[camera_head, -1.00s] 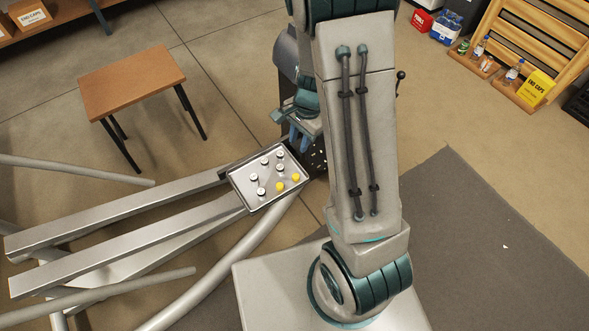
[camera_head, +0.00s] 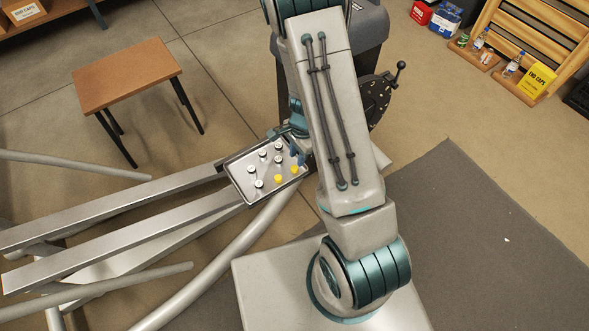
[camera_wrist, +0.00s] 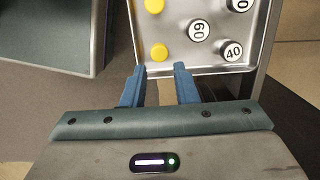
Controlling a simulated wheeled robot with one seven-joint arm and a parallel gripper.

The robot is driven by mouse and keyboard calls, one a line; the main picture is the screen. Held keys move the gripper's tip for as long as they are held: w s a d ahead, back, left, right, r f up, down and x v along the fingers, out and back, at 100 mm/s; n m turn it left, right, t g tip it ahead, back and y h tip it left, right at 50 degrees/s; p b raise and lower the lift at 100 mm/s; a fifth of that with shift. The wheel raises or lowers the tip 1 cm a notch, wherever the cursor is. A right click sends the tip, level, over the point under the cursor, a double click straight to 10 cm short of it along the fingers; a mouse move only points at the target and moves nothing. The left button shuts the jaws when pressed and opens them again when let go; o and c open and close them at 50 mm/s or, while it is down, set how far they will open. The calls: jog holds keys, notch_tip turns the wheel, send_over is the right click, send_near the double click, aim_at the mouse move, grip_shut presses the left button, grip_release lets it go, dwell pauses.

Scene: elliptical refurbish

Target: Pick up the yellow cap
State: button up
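Two yellow caps lie in a shallow metal tray (camera_head: 238,181), one (camera_head: 278,178) left of the other (camera_head: 294,170) in the head view. In the wrist view, one yellow cap (camera_wrist: 159,52) is just ahead of my gripper (camera_wrist: 159,69), lined up with the gap between the blue fingertips. The other yellow cap (camera_wrist: 154,5) is farther off at the top edge. My gripper is open and empty, its fingertips at the tray's edge. In the head view my arm partly hides it; blue fingers (camera_head: 297,155) show at the tray's right side.
Several white caps share the tray; two in the wrist view read 60 (camera_wrist: 199,29) and 40 (camera_wrist: 232,50). The tray sits at the end of silver rails (camera_head: 120,220). A wooden table (camera_head: 128,75) stands beyond, and a dark grey body (camera_head: 370,35) with a crank is behind my arm.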

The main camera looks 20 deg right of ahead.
aim_at(295, 167)
jog(key=f, duration=0.1)
jog(key=f+b, duration=0.1)
jog(key=f, duration=0.2)
jog(key=shift+s+a+f, duration=0.15)
jog(key=shift+a+f, duration=0.2)
grip_shut()
jog(key=shift+r, duration=0.1)
